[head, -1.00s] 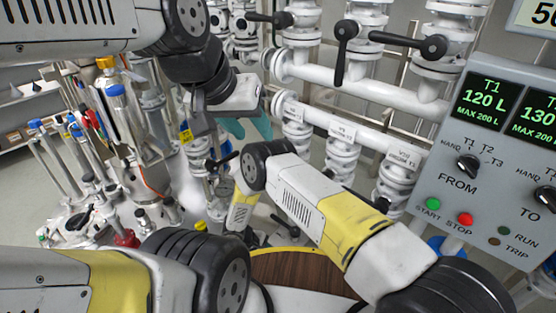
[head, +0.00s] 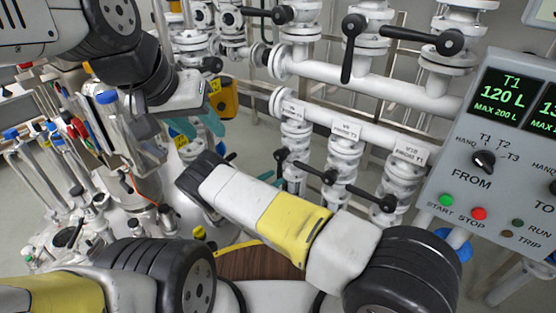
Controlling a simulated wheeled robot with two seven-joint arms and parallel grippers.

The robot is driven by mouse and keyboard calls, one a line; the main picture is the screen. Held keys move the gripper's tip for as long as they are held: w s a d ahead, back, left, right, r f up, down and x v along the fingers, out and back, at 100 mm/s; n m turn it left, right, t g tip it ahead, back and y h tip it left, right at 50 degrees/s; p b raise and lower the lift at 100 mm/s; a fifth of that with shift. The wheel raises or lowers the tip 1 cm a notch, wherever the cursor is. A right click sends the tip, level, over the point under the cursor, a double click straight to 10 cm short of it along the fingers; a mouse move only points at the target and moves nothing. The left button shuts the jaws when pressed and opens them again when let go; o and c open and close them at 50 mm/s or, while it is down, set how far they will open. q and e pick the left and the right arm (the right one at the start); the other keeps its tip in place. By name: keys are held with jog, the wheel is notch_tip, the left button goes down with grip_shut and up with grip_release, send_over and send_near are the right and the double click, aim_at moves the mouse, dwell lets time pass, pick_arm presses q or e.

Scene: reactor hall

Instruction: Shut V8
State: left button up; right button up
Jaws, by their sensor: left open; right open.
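The leftmost label (head: 293,108) is too small to read surely, so I cannot tell for certain which valve is V8. Black handles (head: 306,166) show on these valves, two of them reaching leftward across the pipes; the leftmost one's direction is unclear. My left gripper (head: 198,126), with teal fingers, is open and empty, left of the leftmost valve and apart from it.
Upper valves carry black handles, one hanging down (head: 347,62) and one reaching left (head: 412,36). A control panel (head: 505,150) reading T1 120 L stands at right. Glassware and bottles (head: 80,115) crowd the left. A round wooden top (head: 262,262) lies below.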

aim_at(279, 175)
jog(key=shift+x, duration=1.7)
jog(key=shift+c, duration=0.4)
grip_shut()
